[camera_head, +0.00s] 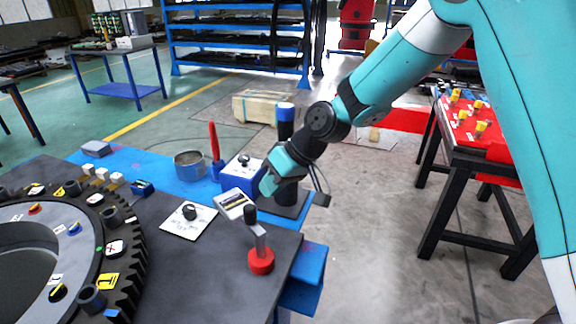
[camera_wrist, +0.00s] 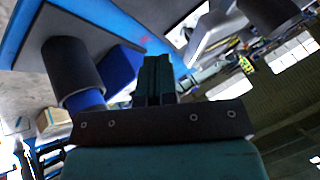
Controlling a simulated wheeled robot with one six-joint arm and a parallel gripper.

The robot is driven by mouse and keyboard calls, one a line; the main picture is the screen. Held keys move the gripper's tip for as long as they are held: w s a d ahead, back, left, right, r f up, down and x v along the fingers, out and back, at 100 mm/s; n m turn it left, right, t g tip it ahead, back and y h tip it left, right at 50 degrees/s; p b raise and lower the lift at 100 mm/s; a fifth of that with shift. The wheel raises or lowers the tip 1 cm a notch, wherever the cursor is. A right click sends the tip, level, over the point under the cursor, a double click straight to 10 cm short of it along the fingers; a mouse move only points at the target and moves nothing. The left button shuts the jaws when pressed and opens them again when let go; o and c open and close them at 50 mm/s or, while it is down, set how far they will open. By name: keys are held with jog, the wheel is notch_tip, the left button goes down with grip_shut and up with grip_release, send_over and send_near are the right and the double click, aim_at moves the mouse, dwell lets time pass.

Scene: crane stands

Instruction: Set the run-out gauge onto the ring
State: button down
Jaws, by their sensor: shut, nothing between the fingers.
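The ring (camera_head: 112,225) is a large black toothed ring lying at the left of the dark table, with labels and small parts on its top. I cannot tell for certain which object is the run-out gauge. One candidate is an upright piece (camera_head: 260,256) with a red round base, grey stem and black knob near the table's front right corner. A tilted plate with a display-like face (camera_head: 235,204) is just behind it. My gripper (camera_head: 268,184) is shut and empty beside the blue box, well right of the ring. Its closed fingers (camera_wrist: 155,77) show in the wrist view.
A blue-topped black cylinder (camera_head: 285,122) stands close behind my gripper, beside a blue box (camera_head: 238,174). A red-handled tool (camera_head: 214,145), a metal cup (camera_head: 189,165) and a white card with a black knob (camera_head: 190,222) are nearby. A red-topped table (camera_head: 465,120) stands right, across open floor.

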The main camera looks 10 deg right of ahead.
aim_at(221, 208)
jog(key=shift+s+a+r, duration=0.1)
jog(key=shift+s+a, duration=0.3)
jog(key=shift+a, duration=0.25)
jog(key=shift+s+a+r, duration=0.1)
jog(key=shift+s+a, duration=0.25)
jog(key=shift+a, duration=0.25)
jog(key=shift+w+a+n+g+p, duration=0.1)
jog(key=shift+a+n+g+p, duration=0.25)
jog(key=shift+n, duration=0.15)
jog(key=shift+a+n+g, duration=0.85)
jog(key=shift+a+n, duration=0.25)
jog(key=shift+n, duration=0.2)
jog(key=a+n+g, duration=0.1)
jog(key=a+n+p, duration=0.1)
jog(key=shift+s+n+g, duration=0.3)
jog(key=shift+n+g, duration=0.1)
jog(key=a+n+g, duration=0.1)
jog(key=s+a+n+g+h+p, duration=0.1)
jog(key=n, duration=0.1)
jog(key=shift+s+a, duration=0.15)
jog(key=shift+s, duration=0.05)
jog(key=shift+s+a+n+g+h+p, duration=0.35)
jog(key=shift+s+a+n+h, duration=0.15)
jog(key=shift+n, duration=0.5)
jog(key=shift+s+a+n+g+h+p, duration=0.35)
jog(key=shift+s+n+h, duration=0.15)
jog(key=shift+n, duration=0.5)
jog(key=shift+f, duration=0.1)
